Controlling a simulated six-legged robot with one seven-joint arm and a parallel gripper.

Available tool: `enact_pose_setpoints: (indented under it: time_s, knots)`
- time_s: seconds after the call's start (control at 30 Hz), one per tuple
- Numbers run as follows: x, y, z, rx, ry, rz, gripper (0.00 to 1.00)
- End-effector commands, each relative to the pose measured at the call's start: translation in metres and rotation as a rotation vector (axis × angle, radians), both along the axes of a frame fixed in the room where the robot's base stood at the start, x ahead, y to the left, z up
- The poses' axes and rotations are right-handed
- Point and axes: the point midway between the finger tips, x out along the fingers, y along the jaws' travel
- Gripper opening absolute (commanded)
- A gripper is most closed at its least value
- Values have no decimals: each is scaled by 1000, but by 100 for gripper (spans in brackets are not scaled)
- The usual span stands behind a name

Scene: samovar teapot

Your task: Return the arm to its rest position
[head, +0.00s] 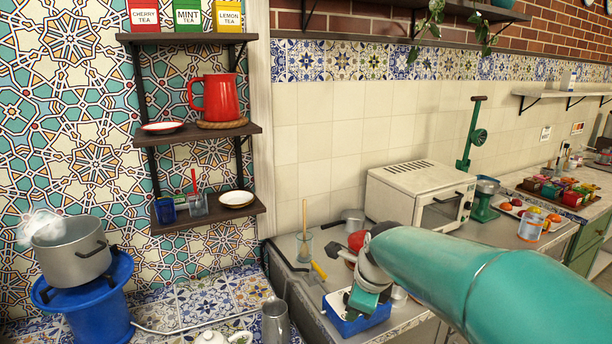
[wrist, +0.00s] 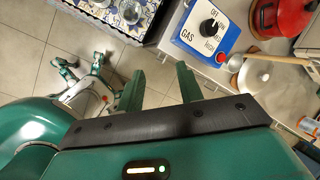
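My teal arm reaches in from the right in the head view. My gripper (head: 364,297) is at its end, over the counter by a blue box (head: 350,322). In the wrist view my gripper (wrist: 159,86) shows two green fingers spread apart with nothing between them, only floor tiles behind. The blue box also shows in the wrist view (wrist: 192,42), with a black knob marked GAS and a red button, just beyond the fingers. Whether a finger touches it I cannot tell.
A steaming pot (head: 72,250) sits on a blue burner (head: 92,304) at left. A white oven (head: 405,195) stands behind my arm. A glass jar (head: 305,247) and a red pot (wrist: 280,17) are near the box. Shelves (head: 200,133) hold a red pitcher (head: 216,98).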

Motion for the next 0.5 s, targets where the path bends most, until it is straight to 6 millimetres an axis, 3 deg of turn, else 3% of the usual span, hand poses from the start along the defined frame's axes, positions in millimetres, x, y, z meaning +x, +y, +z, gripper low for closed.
enact_pose_setpoints:
  time_s: [0.2, 0.5]
  knots:
    - [-62, -23, 21, -137, -101, 458, 36]
    - [-147, -41, 36, -468, -240, 1097, 36]
